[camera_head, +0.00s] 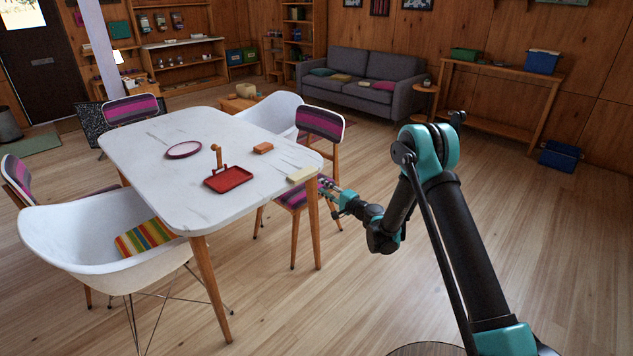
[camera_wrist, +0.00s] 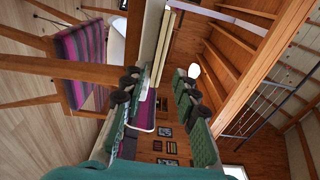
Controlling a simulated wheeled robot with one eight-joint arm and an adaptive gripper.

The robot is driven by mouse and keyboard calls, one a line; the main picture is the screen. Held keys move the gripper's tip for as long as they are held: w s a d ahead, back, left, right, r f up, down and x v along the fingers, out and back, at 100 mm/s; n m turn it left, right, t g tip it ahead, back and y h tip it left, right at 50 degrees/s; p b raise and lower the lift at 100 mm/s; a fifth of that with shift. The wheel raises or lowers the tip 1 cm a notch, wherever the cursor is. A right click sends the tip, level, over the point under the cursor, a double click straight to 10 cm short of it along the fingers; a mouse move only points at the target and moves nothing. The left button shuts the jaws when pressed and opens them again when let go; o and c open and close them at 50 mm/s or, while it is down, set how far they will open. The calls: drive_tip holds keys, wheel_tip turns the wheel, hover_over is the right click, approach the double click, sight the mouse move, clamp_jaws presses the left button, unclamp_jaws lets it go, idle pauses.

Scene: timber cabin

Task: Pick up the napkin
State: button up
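A pale yellow, flat folded block, which looks like the napkin (camera_head: 301,175), lies at the near right corner of the white table (camera_head: 135,165). In the wrist view the napkin (camera_wrist: 170,35) shows as a pale layered strip on the table edge, just past the fingertips. My gripper (camera_head: 328,187) is just right of that corner, close to the napkin and roughly at tabletop height. In the wrist view my gripper's two fingers (camera_wrist: 158,82) are apart, with nothing held between them. I cannot tell the exact gap to the napkin.
Cutlery (camera_head: 290,162), an orange block (camera_head: 263,148), a red tray (camera_head: 228,179) and a rimmed plate (camera_head: 184,149) are on the table. A striped chair (camera_head: 292,197) stands under the edge near my gripper. A white armchair (camera_head: 95,245) is at left.

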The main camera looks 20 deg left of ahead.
sight(307, 177)
drive_tip(key=x, duration=0.9)
drive_tip(key=shift+w+a, duration=0.15)
drive_tip(key=shift+a, duration=0.15)
drive_tip(key=shift+c, duration=1.4)
drive_tip(key=c, duration=0.4)
drive_tip(key=shift+r, duration=0.15)
drive_tip(key=shift+r, duration=1.15)
drive_tip(key=s+d+r, duration=0.2)
drive_tip(key=s+d, duration=0.1)
drive_tip(key=d, duration=0.3)
drive_tip(key=s+d+r, duration=0.3)
drive_tip(key=d, duration=0.3)
drive_tip(key=shift+s+d, duration=0.2)
drive_tip(key=shift+d, duration=0.05)
